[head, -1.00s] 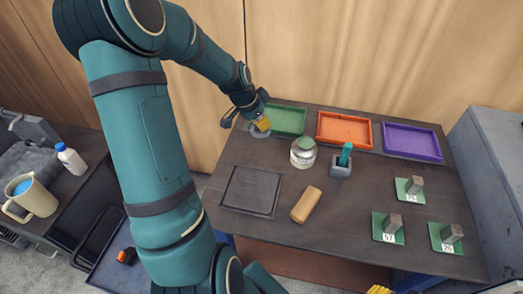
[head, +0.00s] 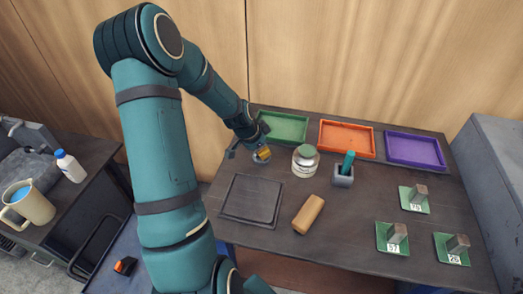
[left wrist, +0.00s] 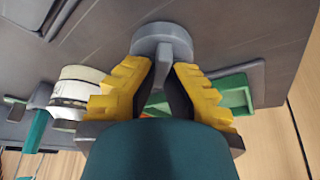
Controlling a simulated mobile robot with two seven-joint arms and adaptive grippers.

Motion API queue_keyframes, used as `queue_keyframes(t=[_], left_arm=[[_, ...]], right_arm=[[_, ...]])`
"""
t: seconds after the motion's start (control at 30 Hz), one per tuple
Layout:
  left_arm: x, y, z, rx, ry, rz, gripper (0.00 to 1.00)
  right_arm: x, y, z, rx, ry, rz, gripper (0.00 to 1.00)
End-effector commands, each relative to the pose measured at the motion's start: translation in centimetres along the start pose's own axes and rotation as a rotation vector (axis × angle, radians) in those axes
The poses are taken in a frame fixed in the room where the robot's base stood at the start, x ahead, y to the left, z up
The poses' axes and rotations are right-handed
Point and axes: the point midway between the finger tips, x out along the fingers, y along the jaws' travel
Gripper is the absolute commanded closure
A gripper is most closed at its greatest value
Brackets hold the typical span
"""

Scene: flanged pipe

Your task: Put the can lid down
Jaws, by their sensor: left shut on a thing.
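The can lid (left wrist: 162,40) is a grey disc with a raised grip. My left gripper (left wrist: 167,72) is shut on that grip, with yellow fingers on both sides. In the head view the left gripper (head: 263,152) and lid (head: 261,158) are low over the table, left of the can and in front of the green tray. I cannot tell whether the lid touches the table. The can (head: 305,162) is pale with a green top and stands upright; it also shows in the left wrist view (left wrist: 75,95). My right gripper is not in view.
Green (head: 283,128), orange (head: 346,139) and purple (head: 415,151) trays line the back. A grey holder with a teal item (head: 344,172), a tan block (head: 308,214) and a dark square plate (head: 252,199) are nearby. Several metal blocks on green plates stand right.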

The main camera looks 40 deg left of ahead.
Motion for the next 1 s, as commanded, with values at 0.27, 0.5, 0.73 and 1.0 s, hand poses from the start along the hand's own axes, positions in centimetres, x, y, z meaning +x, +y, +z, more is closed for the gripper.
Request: queue_keyframes(t=[0.27, 0.5, 0.73, 1.0], left_arm=[[0.2, 0.0, 0.1, 0.0, 0.0, 0.0, 0.66], [0.1, 0.0, 0.0, 0.0, 0.0, 0.0, 0.66], [-2.9, -0.1, -0.1, 0.0, 0.001, -0.004, 0.66], [-8.5, -0.1, -0.1, -0.001, 0.001, -0.004, 0.66]], right_arm=[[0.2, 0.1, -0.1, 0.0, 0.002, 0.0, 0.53], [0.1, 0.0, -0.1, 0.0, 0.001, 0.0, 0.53], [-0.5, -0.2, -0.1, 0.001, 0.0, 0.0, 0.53], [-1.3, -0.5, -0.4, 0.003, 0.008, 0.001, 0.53]])
